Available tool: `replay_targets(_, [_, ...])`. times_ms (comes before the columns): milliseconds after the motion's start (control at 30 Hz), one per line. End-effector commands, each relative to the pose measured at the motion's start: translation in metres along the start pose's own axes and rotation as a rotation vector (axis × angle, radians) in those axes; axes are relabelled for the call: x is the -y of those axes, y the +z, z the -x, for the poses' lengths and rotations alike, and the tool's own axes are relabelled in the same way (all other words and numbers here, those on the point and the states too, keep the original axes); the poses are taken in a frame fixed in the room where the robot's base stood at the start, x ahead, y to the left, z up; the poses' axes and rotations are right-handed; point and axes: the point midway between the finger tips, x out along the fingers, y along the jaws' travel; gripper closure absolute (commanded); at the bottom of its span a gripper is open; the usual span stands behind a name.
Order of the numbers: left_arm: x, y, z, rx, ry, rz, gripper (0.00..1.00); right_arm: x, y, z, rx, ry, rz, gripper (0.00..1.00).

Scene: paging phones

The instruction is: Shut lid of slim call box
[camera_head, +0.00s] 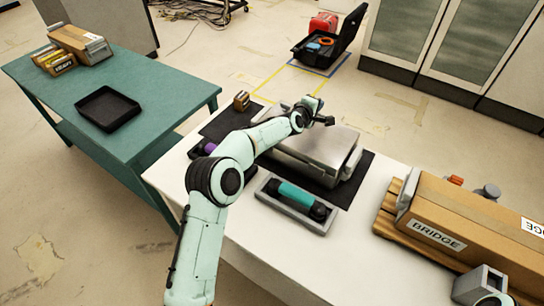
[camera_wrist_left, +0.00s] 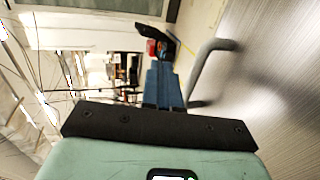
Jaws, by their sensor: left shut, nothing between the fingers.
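The slim call box (camera_head: 312,150) is a grey metal case on a black mat in the middle of the white table. Its lid lies roughly level over the body; I cannot tell whether it is fully seated. My left gripper (camera_head: 328,120) is shut and empty at the lid's far edge, and my arm crosses in front of the box's left part. In the left wrist view the shut fingers (camera_wrist_left: 164,85) show beside a broad grey metal surface (camera_wrist_left: 265,100) with a bent grey handle (camera_wrist_left: 205,62). Contact is unclear.
A teal handset (camera_head: 296,195) lies in a grey cradle in front of the box. A small brown box (camera_head: 241,100) stands behind. A long carton marked BRIDGE (camera_head: 450,225) fills the table's right side. A green table (camera_head: 150,85) with a black tray (camera_head: 107,108) stands left.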

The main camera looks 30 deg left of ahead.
Motion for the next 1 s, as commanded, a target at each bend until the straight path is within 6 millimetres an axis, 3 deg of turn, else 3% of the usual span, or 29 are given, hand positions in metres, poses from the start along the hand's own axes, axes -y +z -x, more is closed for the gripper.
replay_targets(400, [0.014,0.000,-0.015,0.000,0.001,0.000,1.00,0.000,0.000,0.001,0.000,0.000,0.000,0.24])
replay_targets(1000, [0.016,0.000,-0.011,0.000,0.001,0.000,1.00,-0.002,0.002,-0.004,0.003,0.001,-0.001,0.24])
